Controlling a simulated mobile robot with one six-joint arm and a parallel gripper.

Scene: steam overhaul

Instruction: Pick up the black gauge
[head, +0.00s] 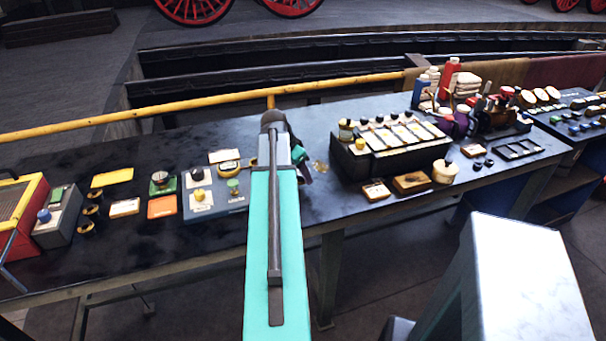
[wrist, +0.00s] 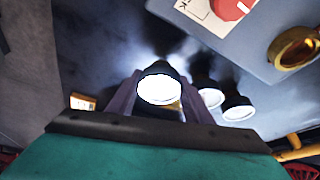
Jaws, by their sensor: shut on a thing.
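In the wrist view a black gauge (wrist: 159,85) with a bright white round face sits between the two purple-grey fingers of my gripper (wrist: 160,92). The fingers are shut on its sides. Two more dark gauges with white faces, a nearer one (wrist: 238,108) and one behind it (wrist: 208,92), stand just right of the right finger. In the head view my teal arm covers most of the gripper, and the held gauge cannot be made out there.
A grey panel (wrist: 225,40) with a red part and a brass ring (wrist: 293,48) is at upper right in the wrist view. In the head view, a block of white-topped units (head: 395,135) stands right of my arm, and trays and cards lie left. A yellow rail (head: 200,106) runs behind the bench.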

